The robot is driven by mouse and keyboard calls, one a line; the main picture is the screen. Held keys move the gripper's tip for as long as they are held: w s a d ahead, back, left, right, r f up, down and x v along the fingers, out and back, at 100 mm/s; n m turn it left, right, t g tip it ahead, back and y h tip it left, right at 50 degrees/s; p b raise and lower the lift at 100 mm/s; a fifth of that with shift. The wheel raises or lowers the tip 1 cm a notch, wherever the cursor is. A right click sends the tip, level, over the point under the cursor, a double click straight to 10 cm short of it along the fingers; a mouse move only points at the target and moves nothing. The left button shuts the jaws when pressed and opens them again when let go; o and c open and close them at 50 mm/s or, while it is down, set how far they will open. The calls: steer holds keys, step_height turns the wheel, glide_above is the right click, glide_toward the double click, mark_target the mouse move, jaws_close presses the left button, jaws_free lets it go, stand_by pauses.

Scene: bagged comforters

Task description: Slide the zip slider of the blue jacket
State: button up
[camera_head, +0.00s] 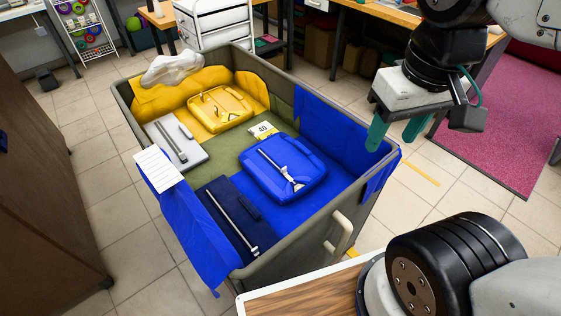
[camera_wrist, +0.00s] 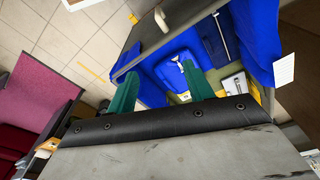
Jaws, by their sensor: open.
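The bright blue padded bundle (camera_head: 310,165), taken here as the blue jacket, lies in the right part of a large grey bin. A silver zip strip (camera_head: 272,160) runs diagonally across its top, with a metal slider and pull (camera_head: 293,176) near the lower right end. In the wrist view the blue bundle (camera_wrist: 168,73) shows beyond and between the fingers. My gripper (camera_head: 394,140) is open and empty, with two green fingers, above and to the right of the bin's right rim. The fingers also show in the wrist view (camera_wrist: 160,70), apart from the bundle.
The grey bin (camera_head: 341,206) also holds a navy panel with a zip (camera_head: 222,222), a yellow padded bundle (camera_head: 222,105) and a grey panel with a zip (camera_head: 168,150). Blue cloth drapes over its rims. A white card (camera_head: 158,170) hangs on the left rim. Tables stand behind.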

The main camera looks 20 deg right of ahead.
steer(key=shift+f, duration=0.1)
steer(key=c, duration=0.8)
steer(key=w+f+g, duration=0.2)
steer(key=shift+a+f, duration=0.3)
jaws_close()
steer(key=w+a+f+n, duration=0.2)
steer(key=w+f, duration=1.2)
steer(key=f, duration=0.2)
steer(key=w+a+f+n, duration=0.2)
steer(key=w+a+f, duration=0.1)
steer(key=w+f, duration=1.1)
step_height(320, 180, down, 3)
steer(key=shift+w+f+t, duration=0.1)
steer(key=shift+w+t, duration=0.2)
steer(key=shift+w, duration=0.1)
